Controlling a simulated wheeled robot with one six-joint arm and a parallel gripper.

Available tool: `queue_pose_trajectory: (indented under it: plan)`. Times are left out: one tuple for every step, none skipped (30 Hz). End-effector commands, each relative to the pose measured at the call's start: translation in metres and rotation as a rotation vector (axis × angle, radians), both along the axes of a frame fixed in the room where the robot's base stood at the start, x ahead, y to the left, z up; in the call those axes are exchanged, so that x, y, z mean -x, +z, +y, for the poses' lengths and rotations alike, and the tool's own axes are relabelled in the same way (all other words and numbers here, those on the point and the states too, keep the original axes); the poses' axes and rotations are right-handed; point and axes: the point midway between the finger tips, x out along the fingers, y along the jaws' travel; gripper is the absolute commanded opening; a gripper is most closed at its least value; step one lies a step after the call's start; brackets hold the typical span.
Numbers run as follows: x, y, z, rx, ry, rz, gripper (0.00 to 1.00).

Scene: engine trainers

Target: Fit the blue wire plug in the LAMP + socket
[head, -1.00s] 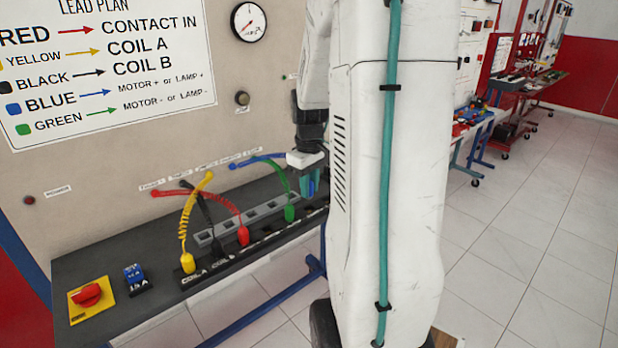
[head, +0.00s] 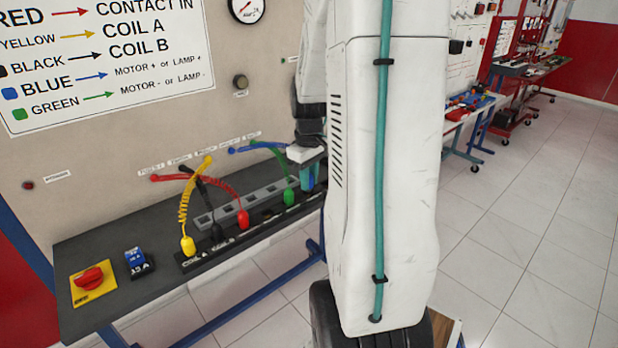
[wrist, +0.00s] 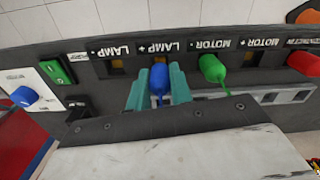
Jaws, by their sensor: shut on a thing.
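My gripper (wrist: 158,88) is shut on the blue plug (wrist: 159,79), with a teal finger on each side of it. In the wrist view the labels are upside down. The plug's far end is over the LAMP + socket (wrist: 160,59), just below the LAMP + label, and hides part of its yellowish opening. I cannot tell how deep the plug sits. In the head view the gripper (head: 307,174) is at the right end of the bench, right of the green plug, and my arm hides part of that area.
The green plug (wrist: 212,68) stands close by in the MOTOR - socket. The LAMP - socket (wrist: 116,66) is empty. Yellow (head: 187,245), black (head: 217,233) and red (head: 243,217) plugs stand along the socket strip. A red switch (head: 90,279) is at the bench's left end.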

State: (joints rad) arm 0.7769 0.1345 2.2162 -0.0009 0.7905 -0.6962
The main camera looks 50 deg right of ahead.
Motion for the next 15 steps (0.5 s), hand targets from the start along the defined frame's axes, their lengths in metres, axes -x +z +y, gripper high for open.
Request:
queue_pose_trajectory:
  plan:
    - [0.0000, 0.0001, -0.0001, 0.000, 0.000, 0.000, 0.00]
    - [0.0000, 0.0001, -0.0001, 0.000, 0.000, 0.000, 0.00]
    - [-0.0001, 0.0000, -0.0001, 0.000, 0.000, 0.000, 0.00]
    - [-0.0001, 0.0000, -0.0001, 0.000, 0.000, 0.000, 0.00]
    - [-0.0001, -0.0002, -0.0001, 0.000, 0.000, 0.000, 0.00]
    - [-0.0001, -0.0004, -0.0001, 0.000, 0.000, 0.000, 0.00]
    - [-0.0001, -0.0007, -0.0001, 0.000, 0.000, 0.000, 0.00]
    - [-0.0001, -0.0010, -0.0001, 0.000, 0.000, 0.000, 0.00]
    - [-0.0001, -0.0015, -0.0001, 0.000, 0.000, 0.000, 0.00]
    - [-0.0001, -0.0019, -0.0001, 0.000, 0.000, 0.000, 0.00]
    - [-0.0001, -0.0024, -0.0001, 0.000, 0.000, 0.000, 0.00]
    - [-0.0001, -0.0030, -0.0001, 0.000, 0.000, 0.000, 0.00]
    - [-0.0001, -0.0034, -0.0001, 0.000, 0.000, 0.000, 0.00]
    - [-0.0001, -0.0039, -0.0001, 0.000, 0.000, 0.000, 0.00]
    - [-0.0001, -0.0045, -0.0001, 0.000, 0.000, 0.000, 0.00]
